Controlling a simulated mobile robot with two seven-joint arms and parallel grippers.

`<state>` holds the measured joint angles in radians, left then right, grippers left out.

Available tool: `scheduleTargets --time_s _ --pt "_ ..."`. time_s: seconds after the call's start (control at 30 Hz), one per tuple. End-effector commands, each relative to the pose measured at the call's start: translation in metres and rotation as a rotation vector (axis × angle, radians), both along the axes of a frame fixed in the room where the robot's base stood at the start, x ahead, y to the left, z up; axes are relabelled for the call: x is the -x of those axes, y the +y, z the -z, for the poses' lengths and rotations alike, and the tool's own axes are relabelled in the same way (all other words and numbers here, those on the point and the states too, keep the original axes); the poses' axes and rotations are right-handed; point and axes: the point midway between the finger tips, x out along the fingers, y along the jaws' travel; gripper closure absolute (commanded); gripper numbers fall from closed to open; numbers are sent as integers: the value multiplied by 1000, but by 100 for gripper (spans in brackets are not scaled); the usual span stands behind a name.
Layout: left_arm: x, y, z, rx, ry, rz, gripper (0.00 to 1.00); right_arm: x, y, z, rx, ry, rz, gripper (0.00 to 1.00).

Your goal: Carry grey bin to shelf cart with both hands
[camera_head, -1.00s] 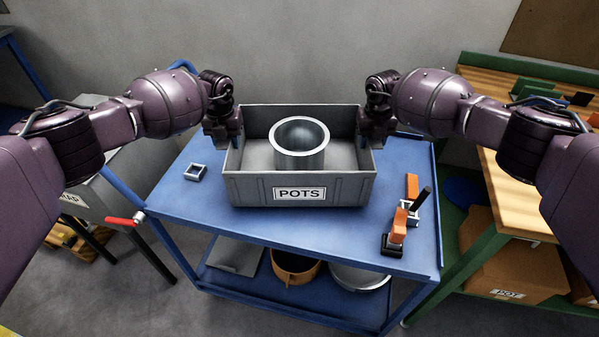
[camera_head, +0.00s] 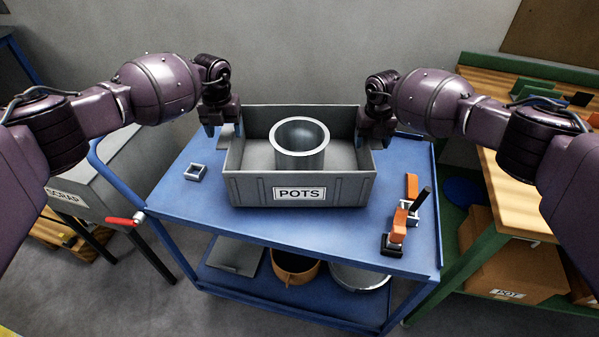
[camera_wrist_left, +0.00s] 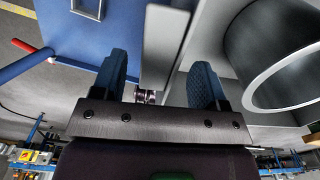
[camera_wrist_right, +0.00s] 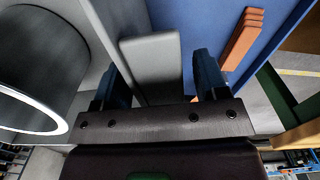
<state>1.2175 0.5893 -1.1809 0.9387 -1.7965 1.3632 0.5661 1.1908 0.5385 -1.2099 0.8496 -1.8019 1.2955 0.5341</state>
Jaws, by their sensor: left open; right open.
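The grey bin (camera_head: 246,190), labelled POTS, stands upright on the blue shelf cart's top (camera_head: 180,215). A metal pot (camera_head: 300,160) stands inside it. My left gripper (camera_head: 222,130) is open, above the bin's left wall; in the left wrist view its fingers (camera_wrist_left: 160,85) are apart on either side of that wall. My right gripper (camera_head: 376,143) is open at the bin's right wall; in the right wrist view its fingers (camera_wrist_right: 155,85) are on either side of that wall. Whether any finger touches the bin, I cannot tell.
On the cart top, a small square metal frame (camera_head: 196,172) lies left of the bin, and an orange and black clamp (camera_head: 398,232) lies to the right. The lower shelf holds pots. A wooden bench (camera_head: 500,185) is at right and a grey scrap container (camera_head: 90,200) at left.

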Motion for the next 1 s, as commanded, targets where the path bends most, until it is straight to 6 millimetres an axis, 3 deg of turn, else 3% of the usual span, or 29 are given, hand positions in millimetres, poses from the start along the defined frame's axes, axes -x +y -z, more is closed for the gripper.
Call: scheduleTargets --time_s 0.2,0.4,0.67,1.0 --pt "0 0 -44 0 -3 0 33 0 0 0 0 0 0 33" --pt "0 0 -70 -1 -1 0 33 0 0 0 0 0 0 33" --pt "1 0 -80 0 0 0 33 -1 0 -6 0 -2 -1 33" --pt "1 0 -80 -1 0 0 33 0 0 -64 0 -4 -1 33"
